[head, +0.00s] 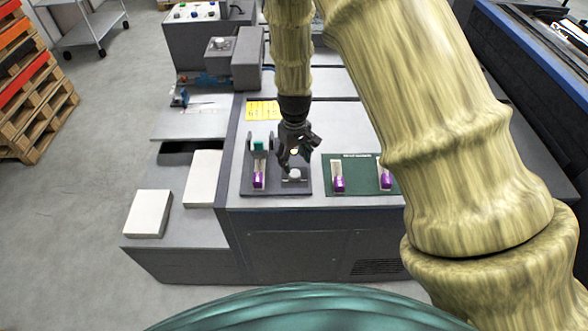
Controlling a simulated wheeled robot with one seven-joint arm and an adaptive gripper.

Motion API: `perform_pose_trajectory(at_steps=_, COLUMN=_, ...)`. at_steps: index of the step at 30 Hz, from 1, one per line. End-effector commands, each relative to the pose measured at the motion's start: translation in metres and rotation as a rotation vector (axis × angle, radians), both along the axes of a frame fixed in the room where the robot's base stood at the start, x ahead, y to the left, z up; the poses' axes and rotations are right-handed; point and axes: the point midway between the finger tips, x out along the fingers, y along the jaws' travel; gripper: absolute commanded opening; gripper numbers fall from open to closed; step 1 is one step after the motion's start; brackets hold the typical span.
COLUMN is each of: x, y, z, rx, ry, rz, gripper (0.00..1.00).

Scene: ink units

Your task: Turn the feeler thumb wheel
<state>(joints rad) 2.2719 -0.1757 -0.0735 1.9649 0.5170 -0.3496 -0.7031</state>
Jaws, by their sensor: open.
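My gripper (298,153) is dark and points down, with its fingers apart and nothing visible between them. It hangs above a small round pale knob (295,174) on a dark plate (275,190) on top of the grey machine. The knob may be the feeler thumb wheel, but I cannot tell for sure. Whether the fingers touch the knob is not clear. Just left on the same plate stands a unit with a green part (259,146) and a purple block (259,181). The gripper hides part of the plate.
A dark green panel (358,187) to the right carries two pale and purple units (338,183). A yellow label (262,110) lies behind the plate. White paper stacks (148,213) sit at the left. My arm covers the right side.

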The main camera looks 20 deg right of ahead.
Motion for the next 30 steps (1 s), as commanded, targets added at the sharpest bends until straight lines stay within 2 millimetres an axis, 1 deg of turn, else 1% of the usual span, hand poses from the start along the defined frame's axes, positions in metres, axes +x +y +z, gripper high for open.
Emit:
perform_pose_trajectory(at_steps=9, x=-0.001, y=0.000, z=-0.035, rx=-0.001, ry=0.002, rz=-0.001, gripper=0.56)
perform_pose_trajectory(at_steps=15, x=0.000, y=0.000, z=-0.053, rx=0.000, ry=-0.001, rz=-0.001, gripper=0.56)
perform_pose_trajectory(at_steps=21, x=0.000, y=0.000, z=-0.062, rx=0.000, ry=0.000, rz=-0.001, gripper=0.56)
perform_pose_trajectory(at_steps=30, x=0.000, y=0.000, z=-0.064, rx=-0.001, ry=-0.001, rz=-0.001, gripper=0.56)
